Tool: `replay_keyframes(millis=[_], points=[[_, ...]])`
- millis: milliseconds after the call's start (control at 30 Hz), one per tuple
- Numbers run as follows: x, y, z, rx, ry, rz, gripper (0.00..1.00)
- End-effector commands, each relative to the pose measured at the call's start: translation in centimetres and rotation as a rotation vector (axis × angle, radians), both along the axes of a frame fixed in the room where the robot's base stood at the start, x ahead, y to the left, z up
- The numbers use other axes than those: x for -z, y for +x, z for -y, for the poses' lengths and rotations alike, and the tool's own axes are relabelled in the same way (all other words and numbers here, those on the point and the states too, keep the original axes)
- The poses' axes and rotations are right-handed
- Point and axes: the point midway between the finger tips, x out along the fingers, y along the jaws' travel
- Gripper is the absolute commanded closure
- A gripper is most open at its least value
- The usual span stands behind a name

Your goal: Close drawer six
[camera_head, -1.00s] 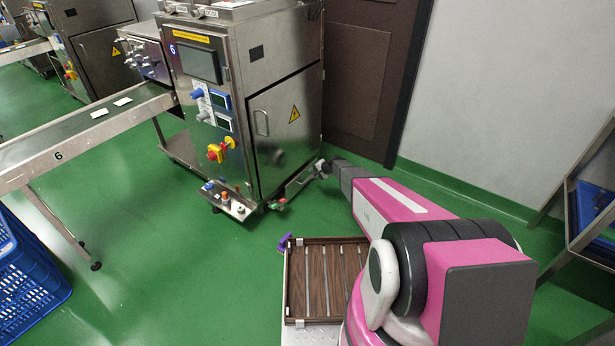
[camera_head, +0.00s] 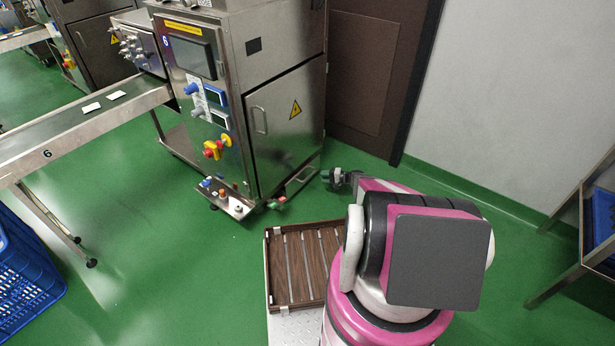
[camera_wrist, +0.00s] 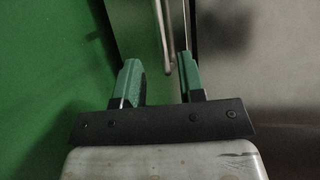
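The steel machine marked 6 (camera_head: 190,60) stands at the upper middle of the head view. A low drawer (camera_head: 300,181) sits along its base, below the door with the warning sign. How far the drawer stands out is hard to tell. My gripper (camera_head: 334,177) is low beside the machine's right base corner, near the drawer's right end. In the wrist view, its two green fingers (camera_wrist: 160,84) are apart with nothing held between them. A thin metal bar (camera_wrist: 161,35), apparently a handle, runs beyond the fingertips, roughly in line with the gap. Contact cannot be told.
A conveyor (camera_head: 75,130) runs left from the machine. A blue crate (camera_head: 25,270) stands at lower left. A slatted brown tray (camera_head: 270,262) lies beside my base. A dark door (camera_head: 355,75) and pale wall are behind; a rack (camera_head: 570,270) is at right. Green floor between is clear.

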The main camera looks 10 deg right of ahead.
Motion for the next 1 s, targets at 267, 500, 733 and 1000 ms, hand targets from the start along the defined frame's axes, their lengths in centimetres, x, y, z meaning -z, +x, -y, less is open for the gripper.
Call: replay_keyframes(millis=[267,500,733,1000], points=[[1.0,1.9,-4.6,-0.002,-0.001,-0.002,0.64],[1.5,3.0,-7.3,0.000,-0.001,-0.002,0.64],[1.6,3.3,-8.1,0.000,-0.001,-0.002,0.64],[1.6,3.3,-8.0,0.000,-0.001,-0.002,0.86]])
